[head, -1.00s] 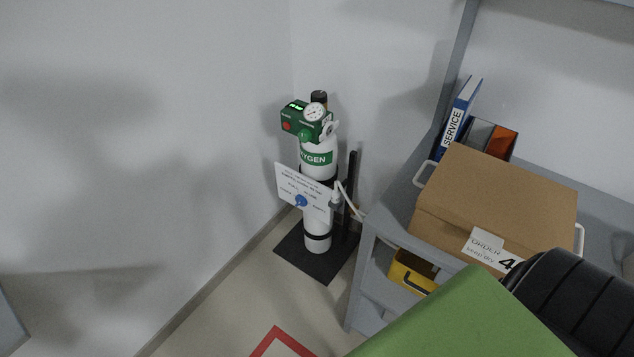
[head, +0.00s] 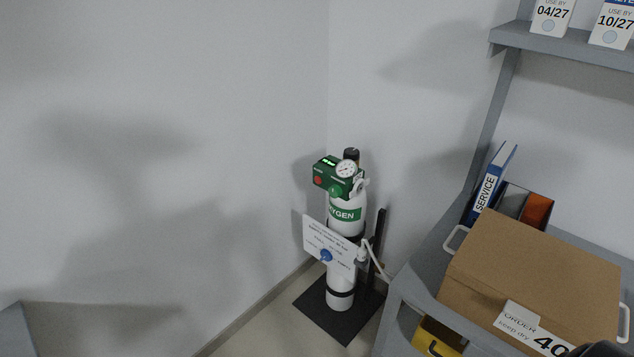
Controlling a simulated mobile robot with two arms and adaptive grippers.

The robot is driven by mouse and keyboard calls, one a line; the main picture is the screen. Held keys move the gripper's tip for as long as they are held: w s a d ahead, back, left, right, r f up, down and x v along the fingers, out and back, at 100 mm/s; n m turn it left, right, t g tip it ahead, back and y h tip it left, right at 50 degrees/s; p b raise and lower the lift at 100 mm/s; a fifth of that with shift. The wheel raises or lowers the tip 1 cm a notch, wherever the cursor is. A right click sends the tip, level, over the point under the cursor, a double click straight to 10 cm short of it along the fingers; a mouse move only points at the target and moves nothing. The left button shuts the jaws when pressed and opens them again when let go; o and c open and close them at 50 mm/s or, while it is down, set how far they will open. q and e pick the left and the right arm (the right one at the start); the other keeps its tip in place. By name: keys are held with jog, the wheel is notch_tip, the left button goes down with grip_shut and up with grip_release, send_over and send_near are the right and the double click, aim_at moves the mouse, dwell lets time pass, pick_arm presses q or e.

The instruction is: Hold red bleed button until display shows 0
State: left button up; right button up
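A white oxygen cylinder (head: 341,285) with a green band stands upright on a black base plate (head: 347,322) in the corner. On its top is a green regulator box with a small lit green display (head: 329,161), whose digits are too small to read. The red bleed button (head: 318,180) is on the left of the box's front face. A round white gauge (head: 346,169) and a green knob (head: 336,191) sit to its right.
A grey shelf unit (head: 404,285) stands right of the cylinder, bearing a cardboard box (head: 540,270), a blue service binder (head: 491,186) and a yellow case (head: 436,341). A white sign (head: 328,243) hangs in front of the cylinder. Floor left of the base plate is clear.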

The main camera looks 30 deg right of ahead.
grip_shut()
dwell(1.3)
